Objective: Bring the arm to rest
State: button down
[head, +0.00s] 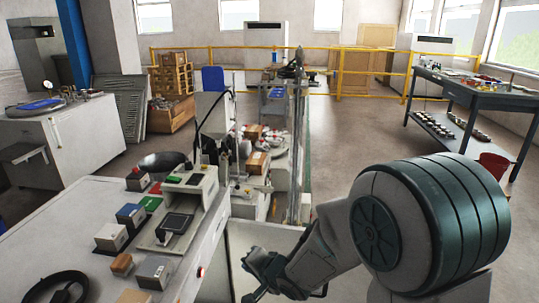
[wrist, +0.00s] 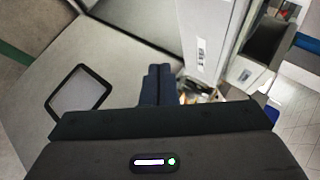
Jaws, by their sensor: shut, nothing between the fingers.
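My gripper (head: 262,277) shows at the bottom middle of the head view, at the end of my grey and green arm, which reaches in from the lower right. It is beside the right end of the white workbench (head: 218,262), and I cannot tell the exact gap. In the wrist view my gripper's two dark fingers (wrist: 159,72) are together, with nothing held between them. Below them are a pale surface with a dark-framed rectangular panel (wrist: 78,90) and a light grey upright housing (wrist: 205,40).
Several small boxes (head: 132,214) and a weighing device (head: 180,205) stand on the workbench. A testing machine with boxes (head: 257,163) is behind it. A dark blue table (head: 460,92) stands at the right, with a red bucket (head: 493,165). Open floor (head: 365,140) lies in between.

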jog(key=s+d+r+n+h+p, duration=0.25)
jog(key=d+r+h+p, duration=0.5)
jog(key=d+r, duration=0.85)
jog(key=s+d+r+n+g+p, duration=0.1)
jog(key=s+d+r+g+p, duration=0.1)
jog(key=s+r+p, duration=0.3)
jog(key=s+d+r+n+g+p, duration=0.1)
jog(key=s+d+r+g+p, duration=0.1)
jog(key=s+d+r+p, duration=0.3)
jog(key=s+r, duration=0.3)
jog(key=s, duration=0.2)
jog(key=shift+s+n+g+p, duration=0.3)
jog(key=shift+s+n, duration=0.05)
